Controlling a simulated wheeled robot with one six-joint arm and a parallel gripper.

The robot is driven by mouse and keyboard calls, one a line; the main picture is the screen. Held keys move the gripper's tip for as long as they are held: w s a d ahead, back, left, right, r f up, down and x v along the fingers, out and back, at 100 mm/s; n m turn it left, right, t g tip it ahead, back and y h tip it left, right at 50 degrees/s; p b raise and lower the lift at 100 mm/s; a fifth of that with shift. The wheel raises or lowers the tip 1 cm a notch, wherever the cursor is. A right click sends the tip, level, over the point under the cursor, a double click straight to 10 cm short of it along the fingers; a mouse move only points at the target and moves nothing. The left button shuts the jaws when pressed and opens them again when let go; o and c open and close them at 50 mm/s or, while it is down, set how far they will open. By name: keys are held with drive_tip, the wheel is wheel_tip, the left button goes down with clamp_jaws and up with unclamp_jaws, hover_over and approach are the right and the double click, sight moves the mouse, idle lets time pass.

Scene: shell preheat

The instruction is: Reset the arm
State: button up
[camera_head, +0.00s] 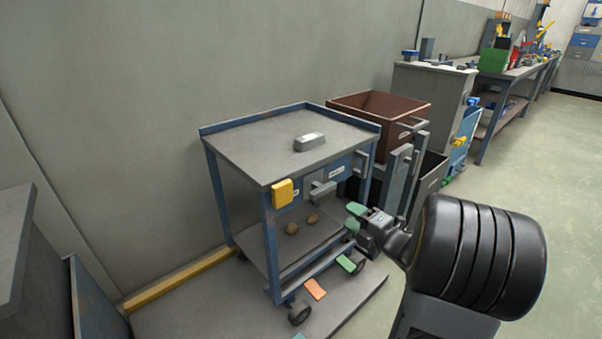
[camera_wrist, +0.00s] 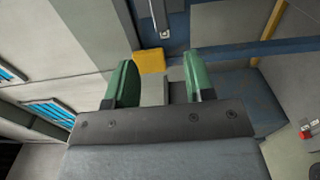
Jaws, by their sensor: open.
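My gripper (camera_head: 352,239) has two green fingertips spread apart in the head view, with nothing between them. It is in front of the cart's right front side, below the level of the cart's top. In the wrist view my gripper (camera_wrist: 160,88) is open and empty, its green fingers standing apart. Part of my dark arm fills the lower right of the head view.
A grey metal block (camera_head: 310,142) lies on the cart's top. A yellow piece (camera_head: 283,193) is on the cart's front; it also shows in the wrist view (camera_wrist: 149,61). A brown open bin (camera_head: 388,105) stands behind the cart. Open floor (camera_head: 560,170) lies to the right.

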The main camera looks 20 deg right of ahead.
drive_tip(key=shift+r, duration=0.15)
wheel_tip(320, 180, up, 21)
drive_tip(key=w+a+m+g+h+p, duration=0.15)
drive_tip(key=m+g+h+p, duration=0.25)
drive_tip(key=m+h+p, duration=1.15)
drive_tip(key=s+a+r+m+g+y+p, duration=0.7)
drive_tip(key=s+a+r+p, duration=0.6)
drive_tip(key=p, duration=1)
wheel_tip(320, 180, up, 3)
drive_tip(key=shift+s+f+g+y, duration=0.1)
drive_tip(key=shift+s+g+y, duration=0.75)
drive_tip(key=shift+s+g, duration=0.1)
